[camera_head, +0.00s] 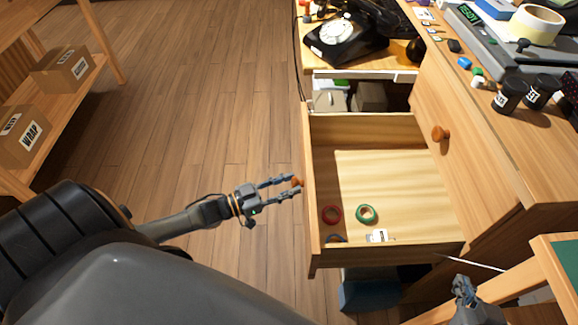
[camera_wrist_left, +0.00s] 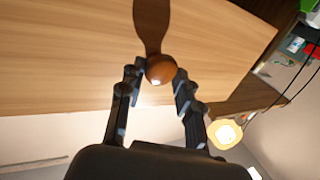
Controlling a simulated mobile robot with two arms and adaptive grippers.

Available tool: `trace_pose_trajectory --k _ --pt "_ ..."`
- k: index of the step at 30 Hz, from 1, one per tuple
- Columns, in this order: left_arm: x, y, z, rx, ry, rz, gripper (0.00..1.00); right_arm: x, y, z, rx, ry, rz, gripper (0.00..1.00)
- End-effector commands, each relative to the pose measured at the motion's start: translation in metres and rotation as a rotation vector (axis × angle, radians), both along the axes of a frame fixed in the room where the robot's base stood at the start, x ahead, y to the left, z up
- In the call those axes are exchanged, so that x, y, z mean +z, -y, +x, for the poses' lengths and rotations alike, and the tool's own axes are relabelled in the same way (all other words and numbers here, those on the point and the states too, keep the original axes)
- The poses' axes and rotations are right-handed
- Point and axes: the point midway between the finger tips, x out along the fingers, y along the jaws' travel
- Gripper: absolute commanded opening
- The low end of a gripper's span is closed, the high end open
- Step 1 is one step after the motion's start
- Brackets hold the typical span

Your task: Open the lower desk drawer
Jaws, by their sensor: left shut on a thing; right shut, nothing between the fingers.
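The lower desk drawer (camera_head: 308,170) stands pulled far out of the desk in the head view, with its inside in plain sight. Its round orange-brown knob (camera_head: 297,181) sits on the outer face. My left gripper (camera_head: 296,186) is shut on this knob. The left wrist view shows the knob (camera_wrist_left: 161,69) between both fingertips, against the wooden drawer front (camera_wrist_left: 70,60). My right gripper (camera_head: 463,286) is at the lower right of the head view, shut and empty, apart from the drawer.
Inside the drawer lie a red tape ring (camera_head: 331,215), a green tape ring (camera_head: 367,214) and a white label (camera_head: 377,236). Another knob (camera_head: 440,133) is on the closed front above. A black dial phone (camera_head: 347,40) stands behind. Open floor (camera_head: 200,110) lies left.

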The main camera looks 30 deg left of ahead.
Motion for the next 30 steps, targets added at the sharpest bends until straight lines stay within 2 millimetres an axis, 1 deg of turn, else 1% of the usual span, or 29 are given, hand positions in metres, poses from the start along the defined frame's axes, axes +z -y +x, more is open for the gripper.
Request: trace_pose_trajectory --k 2,3,5,6,14,17,20,30 --pt "0.000 0.000 0.000 0.000 0.000 0.001 0.00 0.000 0.000 0.000 0.000 0.000 0.000 0.00" --pt "0.000 0.000 0.000 0.000 0.000 0.001 0.40 0.000 0.000 0.000 0.000 0.000 0.000 0.00" --pt "0.000 0.000 0.000 0.000 0.000 0.001 0.52 0.000 0.000 0.000 0.000 0.001 0.000 0.00" --pt "0.000 0.000 0.000 0.000 0.000 0.001 0.56 0.000 0.000 0.000 0.000 0.001 0.000 0.00" --pt "0.000 0.000 0.000 0.000 -0.001 0.001 0.56 0.000 0.000 0.000 0.001 0.001 0.001 0.00" --pt "-0.001 -0.002 -0.004 0.000 -0.002 0.001 0.56 0.000 -0.001 0.000 0.002 0.002 0.002 0.00" --pt "-0.001 -0.009 -0.014 0.001 -0.003 0.001 0.56 0.000 -0.001 0.000 0.002 0.002 0.002 0.00" --pt "-0.002 -0.047 -0.074 0.000 -0.006 0.002 0.56 0.000 0.000 0.000 0.001 0.002 0.001 0.00"
